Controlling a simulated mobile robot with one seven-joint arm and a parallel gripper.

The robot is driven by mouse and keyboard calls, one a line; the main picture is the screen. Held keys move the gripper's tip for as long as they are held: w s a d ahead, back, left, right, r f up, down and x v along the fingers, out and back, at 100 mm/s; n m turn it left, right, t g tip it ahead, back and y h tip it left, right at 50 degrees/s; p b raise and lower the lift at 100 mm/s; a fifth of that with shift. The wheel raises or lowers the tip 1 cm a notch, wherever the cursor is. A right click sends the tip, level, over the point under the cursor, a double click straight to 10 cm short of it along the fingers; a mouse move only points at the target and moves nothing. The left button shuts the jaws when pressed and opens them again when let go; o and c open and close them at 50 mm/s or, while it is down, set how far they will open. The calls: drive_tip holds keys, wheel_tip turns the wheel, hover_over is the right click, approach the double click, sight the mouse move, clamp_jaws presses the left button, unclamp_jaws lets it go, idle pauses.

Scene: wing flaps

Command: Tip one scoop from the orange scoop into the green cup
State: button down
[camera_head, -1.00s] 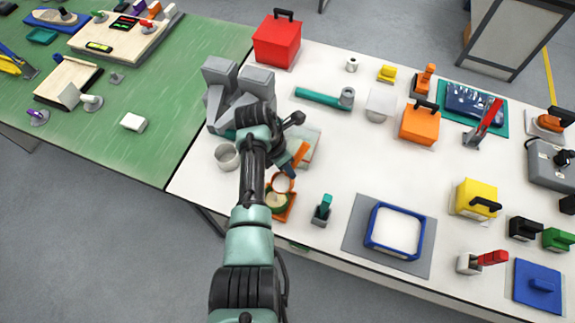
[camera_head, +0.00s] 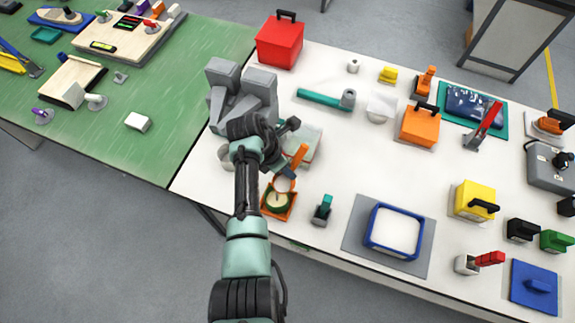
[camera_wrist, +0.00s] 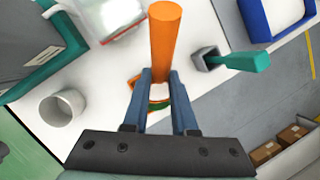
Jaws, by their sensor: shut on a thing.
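My gripper (camera_wrist: 160,78) is shut on the orange scoop (camera_wrist: 165,45), whose thick handle stands up between the fingers in the wrist view. In the head view the handle (camera_head: 300,156) slants up to the right of my gripper (camera_head: 287,172). The scoop's round bowl, pale inside, is over the far side of the green cup (camera_head: 277,202). The cup stands on an orange square base near the table's front edge. In the wrist view the fingers and scoop hide most of the cup. I cannot tell how far the bowl is tilted or whether anything is falling.
A grey-white pot (camera_wrist: 62,108) stands left of the scoop, partly behind my arm in the head view. A grey block with a teal handle (camera_head: 322,210) is close on the right. A blue-rimmed tray (camera_head: 395,231) is farther right. Grey angular blocks (camera_head: 240,95) stand behind my wrist.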

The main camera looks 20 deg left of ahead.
sight(278, 186)
drive_tip(key=shift+s+a+r+t+p, duration=0.15)
drive_tip(key=shift+s+t+p, duration=0.15)
drive_tip(key=shift+t+p, duration=0.2)
idle(0.7)
drive_tip(key=shift+s+a+h, duration=0.1)
drive_tip(key=shift+h, duration=0.2)
drive_tip(key=shift+t, duration=0.3)
drive_tip(key=shift+s+a+t+h, duration=0.25)
drive_tip(key=shift+s+t+h, duration=0.25)
drive_tip(key=shift+t, duration=0.2)
idle(0.4)
drive_tip(key=shift+s+a+t, duration=0.1)
drive_tip(key=shift+s+t, duration=0.05)
drive_tip(key=shift+t, duration=0.15)
drive_tip(key=shift+s, duration=0.15)
drive_tip(key=shift+s+a+t+h, duration=0.1)
drive_tip(key=shift+a+t+h, duration=0.05)
drive_tip(key=shift+t+h, duration=0.15)
drive_tip(key=shift+f, duration=0.2)
idle(0.3)
